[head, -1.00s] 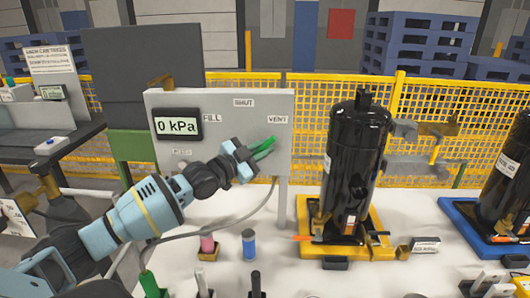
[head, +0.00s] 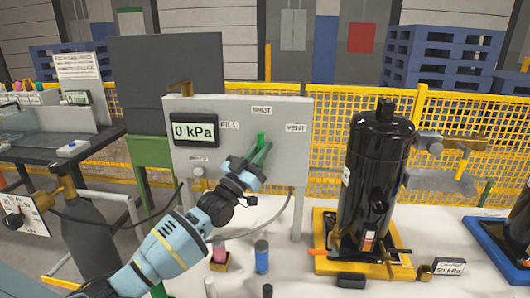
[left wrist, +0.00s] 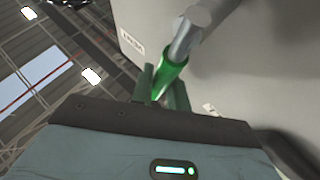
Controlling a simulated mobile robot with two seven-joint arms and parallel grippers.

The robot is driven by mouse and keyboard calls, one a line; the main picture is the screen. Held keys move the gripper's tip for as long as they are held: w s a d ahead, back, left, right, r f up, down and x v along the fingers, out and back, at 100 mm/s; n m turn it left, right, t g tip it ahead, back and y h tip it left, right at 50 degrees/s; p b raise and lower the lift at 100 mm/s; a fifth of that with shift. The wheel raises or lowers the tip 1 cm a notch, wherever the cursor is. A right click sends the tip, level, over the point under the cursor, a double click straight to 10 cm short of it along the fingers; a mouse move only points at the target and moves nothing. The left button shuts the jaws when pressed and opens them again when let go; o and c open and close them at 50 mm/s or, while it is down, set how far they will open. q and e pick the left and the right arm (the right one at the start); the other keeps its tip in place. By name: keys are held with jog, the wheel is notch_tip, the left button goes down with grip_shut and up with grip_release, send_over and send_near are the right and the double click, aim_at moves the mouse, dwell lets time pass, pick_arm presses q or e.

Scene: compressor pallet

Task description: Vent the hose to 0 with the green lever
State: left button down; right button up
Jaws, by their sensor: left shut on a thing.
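The grey panel (head: 290,150) carries a display (head: 194,130) reading 0 kPa and labels FILL, SHUT and VENT. The green lever (head: 261,138) points up, towards SHUT, with VENT to its right. My left gripper (head: 257,160) is shut on the lever from below. The left wrist view shows the green lever (left wrist: 170,76) on its grey shaft, between the fingers of my left gripper (left wrist: 161,92). The grey hose (head: 268,224) curves from beneath the panel, partly hidden behind my left arm. My right gripper is not in view.
A black compressor (head: 375,185) stands on a yellow pallet (head: 330,262) right of the panel. A yellow mesh fence (head: 330,140) runs behind. White tabletop is free between bottles and pallet.

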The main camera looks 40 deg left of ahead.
pick_arm(q)
jog(key=shift+a+n, duration=0.1)
jog(key=shift+n, duration=0.2)
jog(key=c, duration=1.4)
grip_release()
jog(key=shift+o, duration=0.2)
jog(key=shift+s, duration=0.1)
jog(key=b+v, duration=0.1)
jog(key=v, duration=0.6)
jog(key=shift+s+f, duration=0.25)
